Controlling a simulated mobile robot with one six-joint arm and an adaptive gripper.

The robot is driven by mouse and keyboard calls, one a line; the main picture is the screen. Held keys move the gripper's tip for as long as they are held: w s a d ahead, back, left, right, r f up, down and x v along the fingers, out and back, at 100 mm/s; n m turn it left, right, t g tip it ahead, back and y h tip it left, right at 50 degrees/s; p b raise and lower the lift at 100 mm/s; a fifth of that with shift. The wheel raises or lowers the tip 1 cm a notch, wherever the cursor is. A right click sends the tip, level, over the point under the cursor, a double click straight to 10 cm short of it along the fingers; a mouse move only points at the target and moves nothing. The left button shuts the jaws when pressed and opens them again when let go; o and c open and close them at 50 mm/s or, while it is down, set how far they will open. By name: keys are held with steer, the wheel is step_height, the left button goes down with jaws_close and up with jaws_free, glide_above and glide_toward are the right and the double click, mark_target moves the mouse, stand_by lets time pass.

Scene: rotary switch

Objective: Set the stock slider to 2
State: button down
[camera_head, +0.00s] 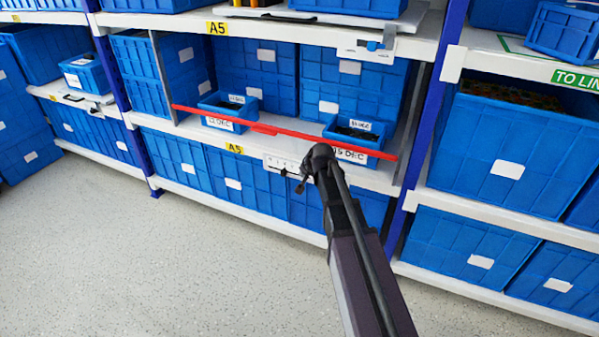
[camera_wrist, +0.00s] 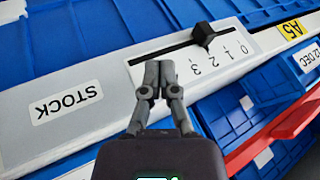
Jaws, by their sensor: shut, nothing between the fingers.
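The stock slider's white panel (camera_head: 275,161) is on the front edge of the A5 shelf in the head view. In the wrist view its scale plate (camera_wrist: 232,62) appears upside down, with 0 at the right and rising numbers leftward. My gripper (camera_wrist: 158,76) is shut and empty. Its fingertips are left of the knob and apart from it, in front of the slot's left part. In the head view my gripper (camera_head: 300,186) is just below the panel.
A STOCK label (camera_wrist: 66,102) is left of the slot. A red bar (camera_head: 285,130) crosses in front of the shelf above the panel. Small blue bins (camera_head: 228,109) stand behind it. Another slider panel with a blue knob (camera_head: 372,46) is on the shelf above. The floor (camera_head: 120,255) is clear.

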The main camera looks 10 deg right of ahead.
steer(key=p+v, duration=0.4)
steer(key=v, duration=0.2)
steer(key=shift+s, duration=0.1)
stand_by(0.6)
steer(key=s+a+f+n+g+h, duration=0.1)
steer(key=s+n+g, duration=0.25)
steer(key=s, duration=0.85)
steer(key=s+a+f+n+g+h, duration=0.1)
steer(key=s+a+f+n+g, duration=0.2)
steer(key=s, duration=0.9)
step_height(320, 180, up, 37)
steer(key=d+p, duration=0.1)
steer(key=p, duration=3.6)
steer(key=shift+w+d+g, duration=0.2)
steer(key=shift+g, duration=0.15)
steer(key=shift+m, duration=0.25)
